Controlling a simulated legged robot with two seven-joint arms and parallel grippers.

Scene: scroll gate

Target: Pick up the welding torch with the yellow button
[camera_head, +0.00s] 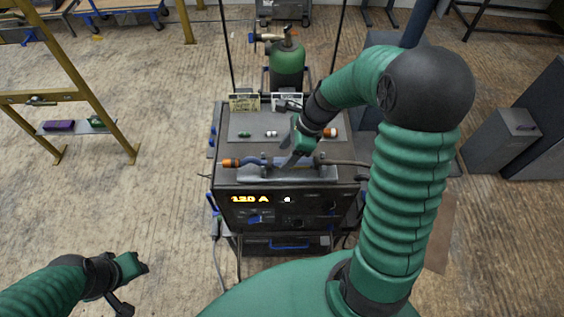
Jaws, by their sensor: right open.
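A torch (252,162) with an orange tip and a blue-grey handle lies across the front of the welding machine's top. A dark hose runs right from it. I cannot make out a yellow button on it. Another orange end (330,132) shows beside my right wrist; the rest of that thing is hidden. My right gripper (284,136) is open over the machine's top, one finger close above the torch handle; I cannot tell whether it touches. My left gripper (136,288) is at lower left, away from the machine, with its fingers apart.
A green gas cylinder (287,62) stands behind. A yellow frame (85,95) stands left. Floor left of the machine is clear.

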